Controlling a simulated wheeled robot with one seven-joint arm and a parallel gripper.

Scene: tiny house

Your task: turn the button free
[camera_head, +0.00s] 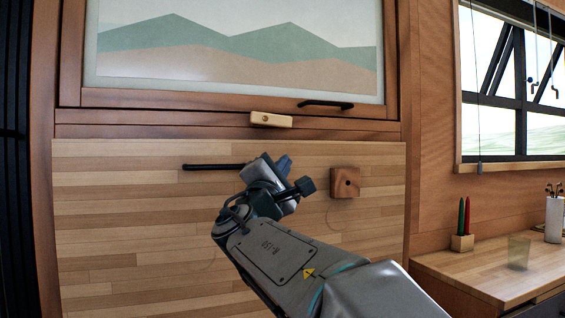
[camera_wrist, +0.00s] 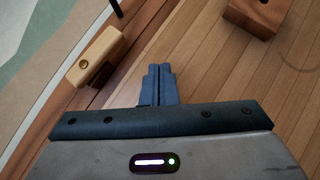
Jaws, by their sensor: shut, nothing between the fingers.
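The button is a small pale wooden bar (camera_head: 271,120) with a brass screw, on the reddish wood rail above the light wood panel (camera_head: 110,220). It lies nearly level along the rail, its right end slightly lower. In the wrist view, the button (camera_wrist: 108,45) is left of my fingertips, with a darker edge or block under it. My gripper (camera_head: 284,162) is below the button, in front of the panel's upper part. In the wrist view, my gripper (camera_wrist: 158,70) has its fingers together and empty, apart from the button.
A dark wooden block (camera_head: 345,183) with a hole sits on the panel, right of my gripper. A black bar handle (camera_head: 205,167) is at its left. Another black handle (camera_head: 325,104) is on the frame above. A desk (camera_head: 490,265) stands at right.

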